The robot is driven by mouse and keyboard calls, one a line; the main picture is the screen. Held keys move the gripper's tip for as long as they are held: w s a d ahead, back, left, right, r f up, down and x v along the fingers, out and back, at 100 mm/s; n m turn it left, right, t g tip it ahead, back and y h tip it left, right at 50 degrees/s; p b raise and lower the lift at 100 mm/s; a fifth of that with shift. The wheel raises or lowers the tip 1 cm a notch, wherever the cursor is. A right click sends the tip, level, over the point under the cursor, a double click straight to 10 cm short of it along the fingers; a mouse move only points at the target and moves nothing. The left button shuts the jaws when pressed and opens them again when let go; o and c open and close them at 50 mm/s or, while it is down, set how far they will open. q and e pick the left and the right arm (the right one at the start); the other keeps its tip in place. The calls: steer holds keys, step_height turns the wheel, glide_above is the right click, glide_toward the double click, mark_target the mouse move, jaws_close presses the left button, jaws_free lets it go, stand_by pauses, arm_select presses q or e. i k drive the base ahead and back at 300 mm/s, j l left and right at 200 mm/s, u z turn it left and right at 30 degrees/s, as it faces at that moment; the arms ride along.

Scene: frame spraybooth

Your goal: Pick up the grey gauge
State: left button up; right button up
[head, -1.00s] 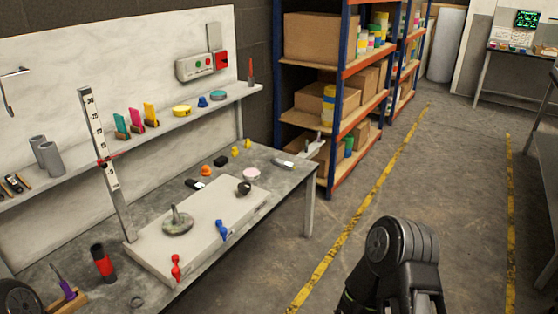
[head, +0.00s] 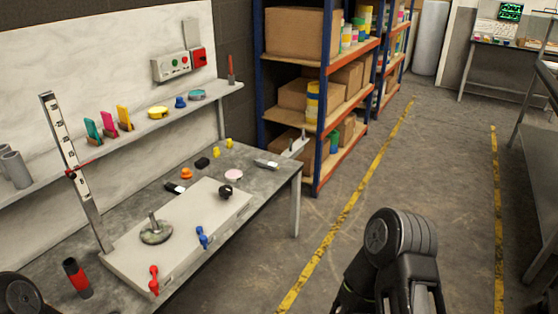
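I cannot tell for certain which thing is the grey gauge. A grey round-based piece with an upright stem (head: 156,232) stands on the pale flat plate (head: 128,262) on the workbench. A tall graduated height scale (head: 72,160) with a red pointer stands upright at the plate's left end. Two small dark-and-light tools lie on the bench, one behind the plate (head: 175,187) and one near the far right corner (head: 266,163). Parts of my arms show at the lower left and lower right. Neither gripper's fingertips are in view.
Red (head: 154,281) and blue (head: 202,238) clamp-like pieces sit at the plate's front edge. A black-and-red cylinder (head: 77,278) stands left of it. A wall shelf (head: 135,130) runs above the bench. A storage rack (head: 316,150) stands behind. The floor right of the bench is clear.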

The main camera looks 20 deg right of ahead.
mark_target(271, 166)
steer(key=i+l+z, duration=0.35)
steer(key=i+l, duration=0.2)
steer(key=i, duration=0.35)
steer(key=i+l+z, duration=0.3)
steer(key=i, duration=0.65)
steer(key=i+z, duration=0.35)
steer(key=i, duration=0.6)
